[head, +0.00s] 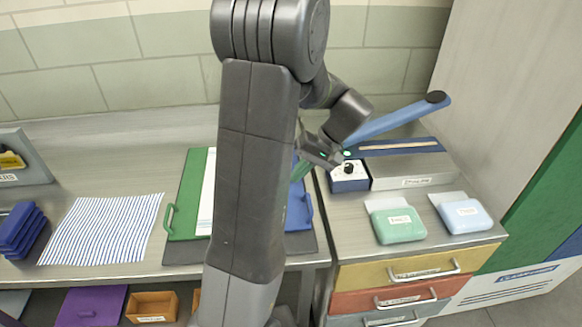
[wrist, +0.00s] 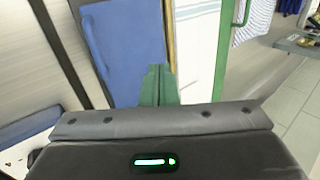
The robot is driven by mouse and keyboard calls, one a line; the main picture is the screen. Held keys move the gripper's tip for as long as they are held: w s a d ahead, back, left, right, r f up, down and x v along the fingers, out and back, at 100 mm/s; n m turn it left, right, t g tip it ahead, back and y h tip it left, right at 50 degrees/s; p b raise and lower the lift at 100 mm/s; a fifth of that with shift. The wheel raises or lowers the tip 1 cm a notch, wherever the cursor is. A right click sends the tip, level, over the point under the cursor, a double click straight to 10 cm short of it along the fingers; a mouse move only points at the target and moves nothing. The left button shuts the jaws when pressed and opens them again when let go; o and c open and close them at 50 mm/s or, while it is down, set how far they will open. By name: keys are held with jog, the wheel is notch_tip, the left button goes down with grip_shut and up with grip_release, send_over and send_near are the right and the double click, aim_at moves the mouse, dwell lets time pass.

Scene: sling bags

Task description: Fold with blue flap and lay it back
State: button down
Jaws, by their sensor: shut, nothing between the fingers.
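The folding board has a green flap (head: 190,195) on the left, a white middle panel (head: 206,195) and a blue flap (head: 299,212) on the right, on a dark base. Both flaps appear to lie flat and open. My arm hides much of the board in the head view. In the wrist view the blue flap (wrist: 125,45) with its handle (wrist: 93,45) lies left of the white panel (wrist: 195,60). My gripper's green fingers (wrist: 158,75) are shut and empty, over the blue flap's edge nearest the panel. I cannot tell whether they touch it.
A striped cloth (head: 103,228) lies flat left of the board, beside folded blue cloths (head: 20,230). To the right stands a sealer with a raised blue arm (head: 400,120). Green (head: 396,222) and pale blue (head: 466,214) packs lie in front of it, above drawers.

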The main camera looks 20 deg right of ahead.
jog(key=d+f+b, duration=0.1)
jog(key=f, duration=0.1)
jog(key=s+d+f+y+b, duration=0.1)
jog(key=d+f, duration=0.1)
jog(key=d+f+y+b, duration=0.1)
jog(key=d+f, duration=0.1)
jog(key=f, duration=0.1)
jog(key=shift+s+t+b, duration=0.25)
jog(key=shift+t+b, duration=0.05)
jog(key=shift+b, duration=0.05)
jog(key=shift+s+d+f+b, duration=0.1)
jog(key=shift+d+f+b, duration=0.15)
jog(key=shift+f, duration=0.25)
jog(key=shift+s+d+f+b, duration=0.15)
jog(key=shift+f+b, duration=0.15)
jog(key=shift+f, duration=0.15)
jog(key=shift+w, duration=0.1)
